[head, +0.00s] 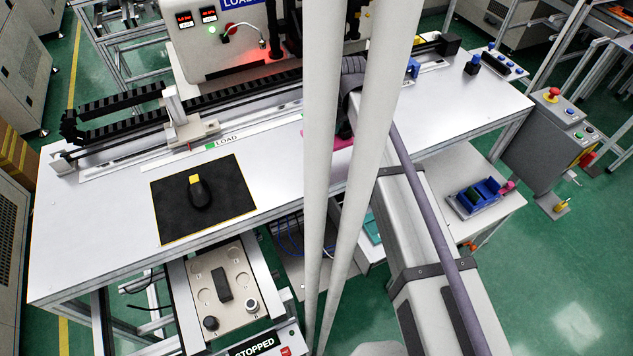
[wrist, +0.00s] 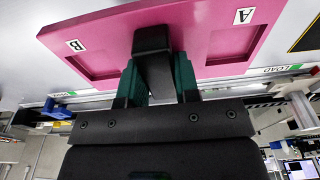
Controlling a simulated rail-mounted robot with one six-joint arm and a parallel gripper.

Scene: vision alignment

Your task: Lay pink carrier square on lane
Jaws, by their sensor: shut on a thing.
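The pink carrier (wrist: 203,42) fills the upper part of the wrist view, with recessed pockets marked A and B. My gripper (wrist: 154,78) is shut on the carrier's black upright handle (wrist: 152,42) between two green fingers. In the head view only a bit of the pink carrier (head: 342,141) shows between two pale posts; my gripper is hidden there. The lane marked LOAD (head: 255,131) runs along the back of the white table, and its green LOAD labels also show in the wrist view (wrist: 275,69). Whether the carrier touches the table cannot be told.
A black mat (head: 228,213) with a dark, yellow-tipped thing lies on the table (head: 100,215). A beige plate (head: 240,308) with round recesses sits on the front conveyor, by a STOPPED sign (head: 254,345). A slide carriage (head: 190,130) stands on the rail behind. A blue tray (head: 480,196) stands at right.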

